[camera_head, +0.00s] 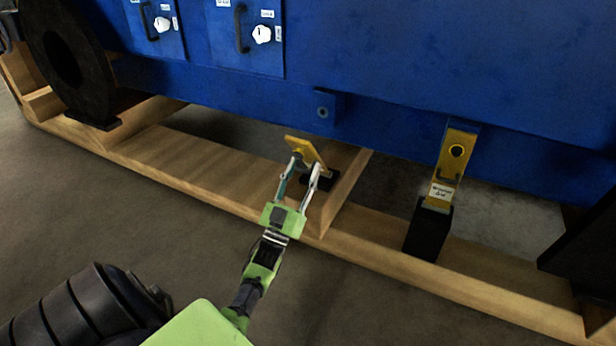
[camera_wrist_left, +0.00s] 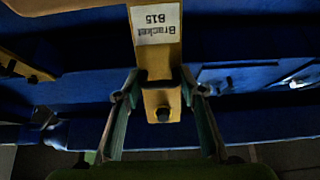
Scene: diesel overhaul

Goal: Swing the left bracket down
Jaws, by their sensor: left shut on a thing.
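The left bracket (camera_head: 305,149) is a yellow plate, tilted out from the blue frame, above a black foot on the wooden skid. Its top is apart from the blue lug with a hole (camera_head: 322,107). My left gripper (camera_head: 298,172), green with grey fingers, is shut on it from the front. In the left wrist view, the bracket (camera_wrist_left: 161,60) carries an upside-down white label reading "Bracket B15", and the fingers (camera_wrist_left: 161,95) lie on both sides near a dark knob. My right gripper is not in view.
A second yellow bracket (camera_head: 452,160) stands upright against the blue frame (camera_head: 400,150) at the right, on a black block (camera_head: 428,230). A wooden skid (camera_head: 200,165) runs below. A black wheel-like ring (camera_head: 62,62) stands at the far left. The grey floor in front is clear.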

